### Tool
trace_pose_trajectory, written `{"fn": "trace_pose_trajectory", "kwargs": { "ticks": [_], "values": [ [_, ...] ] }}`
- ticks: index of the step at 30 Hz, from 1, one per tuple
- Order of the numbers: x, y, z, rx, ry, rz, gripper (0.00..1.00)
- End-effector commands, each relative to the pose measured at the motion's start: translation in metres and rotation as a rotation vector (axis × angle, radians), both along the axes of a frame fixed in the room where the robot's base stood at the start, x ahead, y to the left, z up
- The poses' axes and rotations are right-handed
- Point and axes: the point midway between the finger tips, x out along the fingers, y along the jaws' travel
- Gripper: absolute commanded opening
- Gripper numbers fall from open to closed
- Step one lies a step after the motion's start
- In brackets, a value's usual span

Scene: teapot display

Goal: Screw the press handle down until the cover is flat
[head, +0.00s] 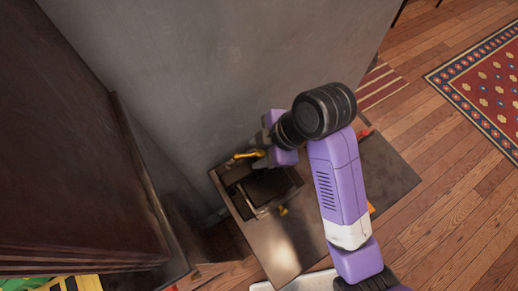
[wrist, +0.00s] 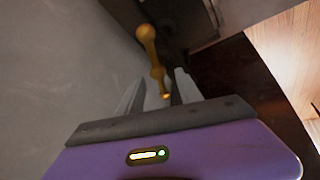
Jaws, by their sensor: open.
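The press (head: 268,188) is a dark frame standing on a small dark table, near the grey wall. Its brass handle (head: 247,155) shows at the press's top left, beside my gripper (head: 262,143). In the wrist view the handle (wrist: 153,58) is a rod with rounded knobs, its near end lying between the grey fingers of my gripper (wrist: 158,90). The fingers are apart and not closed on it; contact cannot be told. The cover, a dark plate (head: 270,183), is partly shadowed, and its tilt cannot be told.
A small brass piece (head: 283,211) shows at the press's front. A grey wall (head: 230,75) stands close behind, and a dark wooden cabinet (head: 70,150) is at left. A patterned rug (head: 485,85) lies at right.

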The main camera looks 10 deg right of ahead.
Motion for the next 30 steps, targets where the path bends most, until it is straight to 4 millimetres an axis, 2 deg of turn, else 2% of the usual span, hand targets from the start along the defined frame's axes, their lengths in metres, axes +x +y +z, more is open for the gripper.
{"fn": "trace_pose_trajectory", "kwargs": {
  "ticks": [1, 6, 7, 13, 20, 26, 27, 30],
  "values": [
    [0.0000, 0.0000, 0.0001, 0.000, 0.000, 0.000, 0.37],
    [-0.0001, -0.0002, 0.0001, 0.000, 0.000, 0.000, 0.03],
    [-0.0001, -0.0001, 0.0002, 0.000, 0.000, 0.000, 0.00],
    [-0.0006, 0.0001, 0.0010, 0.000, 0.002, -0.013, 0.00],
    [-0.0004, 0.0007, 0.0013, -0.001, 0.002, -0.123, 0.00],
    [0.0000, 0.0005, 0.0000, -0.001, 0.002, -0.125, 0.00],
    [0.0000, 0.0005, 0.0000, -0.001, 0.002, -0.125, 0.24],
    [0.0001, 0.0005, 0.0000, 0.000, 0.002, -0.124, 0.42]
  ]
}}
